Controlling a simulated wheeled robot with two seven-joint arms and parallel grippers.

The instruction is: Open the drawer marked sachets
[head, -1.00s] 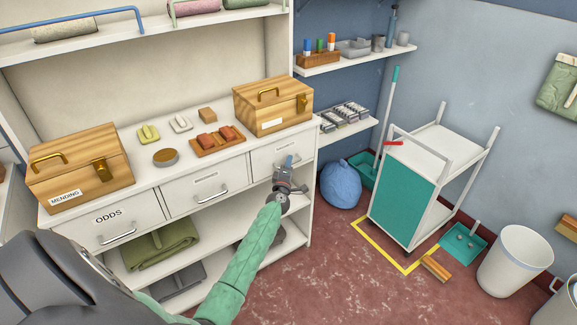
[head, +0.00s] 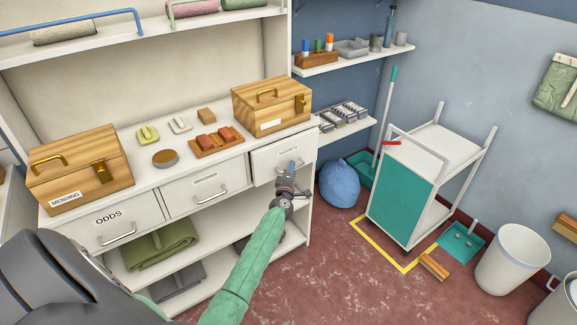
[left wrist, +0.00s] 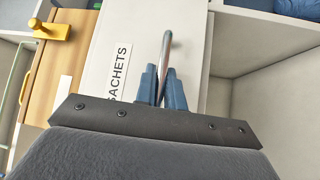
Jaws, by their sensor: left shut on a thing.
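The drawer marked sachets (head: 266,160) is the right one of the row under the white counter. Its front stands a little out from the cabinet face. In the left wrist view the SACHETS label (left wrist: 120,72) is readable beside the metal bar handle (left wrist: 166,46). My left gripper (head: 291,167) is at this drawer front, and its blue fingers (left wrist: 159,82) are shut on the handle. In the head view the gripper hides most of the handle. My right gripper is not in view.
The middle drawer (head: 190,194) and the ODDS drawer (head: 92,233) are shut. A wooden box (head: 290,105) stands on the counter above the sachets drawer. A white trolley (head: 395,195) and a blue bag (head: 339,185) stand to the right.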

